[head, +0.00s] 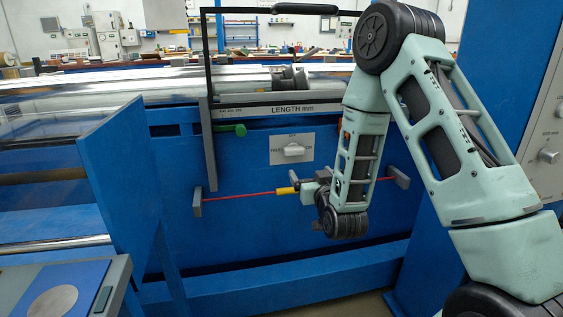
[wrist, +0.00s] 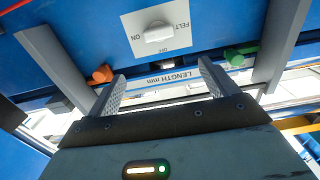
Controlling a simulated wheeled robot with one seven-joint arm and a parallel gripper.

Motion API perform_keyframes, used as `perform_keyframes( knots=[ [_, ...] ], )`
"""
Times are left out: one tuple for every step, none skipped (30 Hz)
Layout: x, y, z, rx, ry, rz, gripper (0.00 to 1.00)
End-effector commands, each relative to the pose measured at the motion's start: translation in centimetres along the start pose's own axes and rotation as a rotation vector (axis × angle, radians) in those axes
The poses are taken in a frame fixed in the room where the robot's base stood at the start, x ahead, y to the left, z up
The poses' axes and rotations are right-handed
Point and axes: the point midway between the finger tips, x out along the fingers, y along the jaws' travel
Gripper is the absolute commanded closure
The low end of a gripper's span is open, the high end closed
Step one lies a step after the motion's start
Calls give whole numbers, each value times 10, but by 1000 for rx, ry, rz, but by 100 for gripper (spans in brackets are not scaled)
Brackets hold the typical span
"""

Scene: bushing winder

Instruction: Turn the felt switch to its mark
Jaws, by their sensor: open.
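The felt switch (head: 292,150) is a white knob on a pale plate (head: 275,157) on the blue machine front. Its grip looks roughly level in the head view; which end points is unclear. The plate reads OFF above the knob, FELT left and ON right. In the wrist view the knob (wrist: 158,33) appears upside down, with ON at left and OFF below. My gripper (wrist: 160,72) has its two fingers apart with nothing between them. The knob shows beyond the fingertips, apart from them. In the head view my gripper (head: 316,184) is below and right of the plate, partly hidden by my wrist.
A red cord (head: 240,193) with a yellow piece (head: 286,191) runs between grey brackets (head: 398,177) near my gripper. A green knob (head: 240,129) is left of the plate; an orange knob (wrist: 103,74) is on its other side. A LENGTH mm rail (head: 292,110) runs above.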

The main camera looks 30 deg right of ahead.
Motion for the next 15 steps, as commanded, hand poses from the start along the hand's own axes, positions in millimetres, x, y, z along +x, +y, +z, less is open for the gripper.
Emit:
perform_keyframes(
  knots=[
    [2,3,2,-1,8,6,15],
    [3,3,1,-1,10,7,15],
    [6,3,0,-1,12,8,15],
    [9,3,0,-1,13,8,15],
    [12,3,0,-1,13,8,15],
    [18,3,-1,-1,13,8,15],
    [23,3,-1,0,14,8,15],
    [28,3,-1,0,12,7,15],
    [36,3,-1,0,13,7,15],
    [43,3,0,1,13,6,15],
    [49,3,0,1,13,6,15],
    [57,3,-1,0,13,6,15],
    [64,3,-1,0,13,6,15],
    [70,3,-1,0,13,7,15],
    [78,3,-1,0,12,7,15]
  ],
)
